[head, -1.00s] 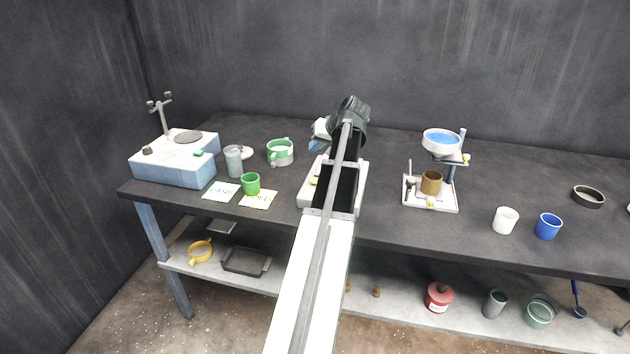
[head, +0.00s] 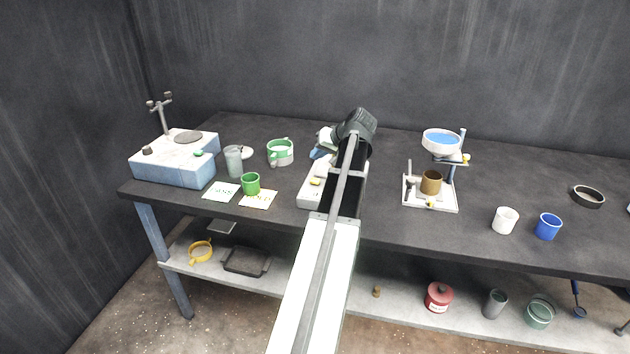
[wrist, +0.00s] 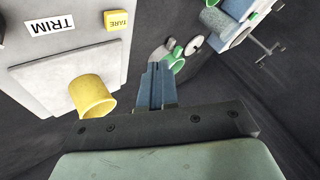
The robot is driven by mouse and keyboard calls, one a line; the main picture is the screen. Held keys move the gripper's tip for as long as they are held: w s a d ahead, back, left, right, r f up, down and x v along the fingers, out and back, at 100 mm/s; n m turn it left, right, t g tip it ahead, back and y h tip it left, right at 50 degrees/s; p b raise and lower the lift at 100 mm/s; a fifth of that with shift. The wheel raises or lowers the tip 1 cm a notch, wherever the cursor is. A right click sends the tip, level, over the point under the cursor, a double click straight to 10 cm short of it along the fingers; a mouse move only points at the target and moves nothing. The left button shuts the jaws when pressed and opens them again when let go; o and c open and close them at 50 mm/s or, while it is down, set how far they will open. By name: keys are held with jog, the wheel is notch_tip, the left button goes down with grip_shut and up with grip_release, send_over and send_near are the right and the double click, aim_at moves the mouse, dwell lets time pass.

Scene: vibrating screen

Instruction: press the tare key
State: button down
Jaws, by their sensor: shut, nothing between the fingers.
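The tare key is a small yellow block lettered TARE (wrist: 115,19) at the top of the wrist view. It sits on the pale grey scale (wrist: 87,14), beside a white TRIM label. In the head view the scale (head: 308,199) is largely covered by my arm, with a yellow part (head: 315,182) showing at its left. My gripper (wrist: 155,68) is shut and empty, its blue fingers pressed together. In the wrist view it is right of and below the key, apart from it. In the head view its fingers (head: 317,153) show left of my wrist, behind the scale.
A yellow cup-like piece (wrist: 92,96) stands on the scale's light plate, close left of my fingers. Left are a green-and-white cup (head: 280,153), a green cup (head: 251,184) and a blue-sided machine (head: 174,165). A stand with a blue-filled dish (head: 441,141) is at right.

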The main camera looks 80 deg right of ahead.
aim_at(318, 181)
jog(key=shift+f, duration=2.9)
jog(key=shift+f, duration=0.15)
jog(key=shift+f, duration=0.3)
jog(key=shift+f, duration=0.45)
dwell(0.6)
jog(key=shift+r, duration=0.9)
jog(key=shift+r, duration=2.5)
